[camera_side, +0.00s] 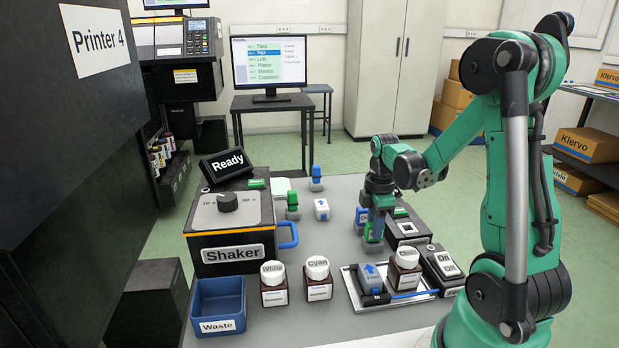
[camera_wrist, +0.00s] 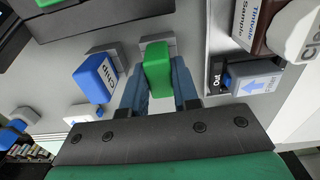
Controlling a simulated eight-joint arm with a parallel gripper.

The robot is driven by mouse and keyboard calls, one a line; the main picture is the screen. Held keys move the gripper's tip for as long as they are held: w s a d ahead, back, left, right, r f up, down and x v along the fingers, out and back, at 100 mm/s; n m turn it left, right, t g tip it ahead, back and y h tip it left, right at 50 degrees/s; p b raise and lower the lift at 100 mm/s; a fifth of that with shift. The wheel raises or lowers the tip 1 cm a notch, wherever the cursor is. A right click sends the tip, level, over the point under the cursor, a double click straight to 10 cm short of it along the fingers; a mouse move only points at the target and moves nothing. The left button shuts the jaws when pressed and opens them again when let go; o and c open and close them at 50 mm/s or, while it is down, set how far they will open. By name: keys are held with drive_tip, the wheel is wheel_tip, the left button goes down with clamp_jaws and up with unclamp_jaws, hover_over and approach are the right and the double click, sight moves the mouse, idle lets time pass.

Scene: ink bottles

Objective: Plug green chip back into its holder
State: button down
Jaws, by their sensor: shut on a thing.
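My gripper (camera_side: 377,205) points down at the right-middle of the table and is shut on a green chip (camera_side: 373,232). In the wrist view the same green chip (camera_wrist: 156,66) is between the two blue fingers (camera_wrist: 158,88). A small grey holder (camera_wrist: 172,42) shows right at the chip's far end. In the side view a grey base (camera_side: 373,247) is directly below the chip. I cannot tell whether the chip is seated in it or just above it. The fingers hide part of the chip.
A blue chip (camera_wrist: 95,77) stands close to the left finger in the wrist view. A dark device (camera_side: 408,230) stands just right of my gripper. A tray (camera_side: 350,290) with ink bottle is in front. The shaker (camera_side: 232,225) and waste bin (camera_side: 217,305) are left.

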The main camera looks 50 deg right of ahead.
drive_tip(key=shift+c, duration=0.9)
unclamp_jaws()
drive_tip(key=shift+r, duration=0.1)
drive_tip(key=shift+r, duration=3.4)
drive_tip(key=w+a+r+m+t, duration=0.1)
drive_tip(key=a+m+t, duration=0.2)
drive_tip(key=a, duration=0.6)
drive_tip(key=w+a+r+m+t, duration=0.2)
drive_tip(key=a+m+t, duration=0.2)
drive_tip(key=a, duration=0.6)
drive_tip(key=shift+w+a+m, duration=0.2)
drive_tip(key=shift+a+m, duration=0.05)
drive_tip(key=shift+m, duration=0.75)
